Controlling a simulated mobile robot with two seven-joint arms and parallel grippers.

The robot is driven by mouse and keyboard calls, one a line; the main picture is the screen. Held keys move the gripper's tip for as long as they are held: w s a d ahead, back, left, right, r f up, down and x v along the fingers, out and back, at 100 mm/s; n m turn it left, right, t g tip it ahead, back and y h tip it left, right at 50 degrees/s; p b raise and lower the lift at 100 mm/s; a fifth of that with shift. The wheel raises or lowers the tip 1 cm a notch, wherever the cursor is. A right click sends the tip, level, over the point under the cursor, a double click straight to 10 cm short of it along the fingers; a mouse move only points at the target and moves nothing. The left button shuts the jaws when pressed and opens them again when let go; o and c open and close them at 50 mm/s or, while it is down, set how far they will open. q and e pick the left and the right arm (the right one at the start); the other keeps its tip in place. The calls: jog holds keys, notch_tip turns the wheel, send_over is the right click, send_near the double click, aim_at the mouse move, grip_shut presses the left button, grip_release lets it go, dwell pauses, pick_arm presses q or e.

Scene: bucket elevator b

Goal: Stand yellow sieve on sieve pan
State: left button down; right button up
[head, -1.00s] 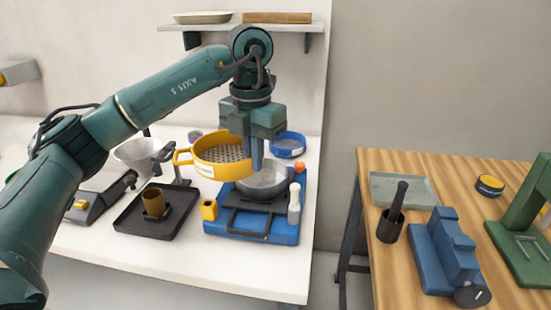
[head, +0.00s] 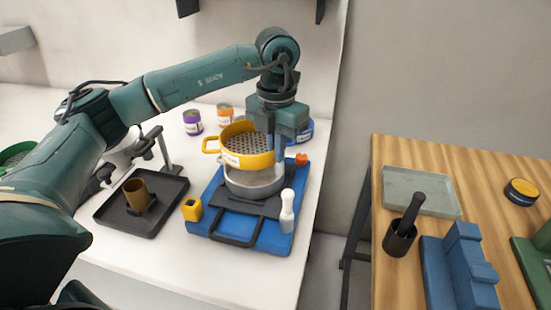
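The yellow sieve (head: 246,158), with a perforated floor, a side handle and a white label, is level directly above the grey metal sieve pan (head: 254,185). Its lower edge meets the pan's rim in the head view; I cannot tell whether it is fully seated or a hair above. The pan stands on the black plate of a blue shaker base (head: 208,228). My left gripper (head: 279,158) points down at the sieve's right rim and is shut on it; the fingertips are partly hidden. My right gripper is not in view.
A black tray (head: 170,215) with a brown cup (head: 137,194) lies left of the base. A white bottle-shaped piece (head: 287,211) and a yellow block (head: 192,209) stand at the base's front. A blue sieve (head: 302,132) and small jars are behind. A wooden table (head: 436,160) is at right.

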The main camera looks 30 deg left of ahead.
pick_arm(q)
notch_tip(320, 180, down, 3)
jog(key=shift+f, duration=0.25)
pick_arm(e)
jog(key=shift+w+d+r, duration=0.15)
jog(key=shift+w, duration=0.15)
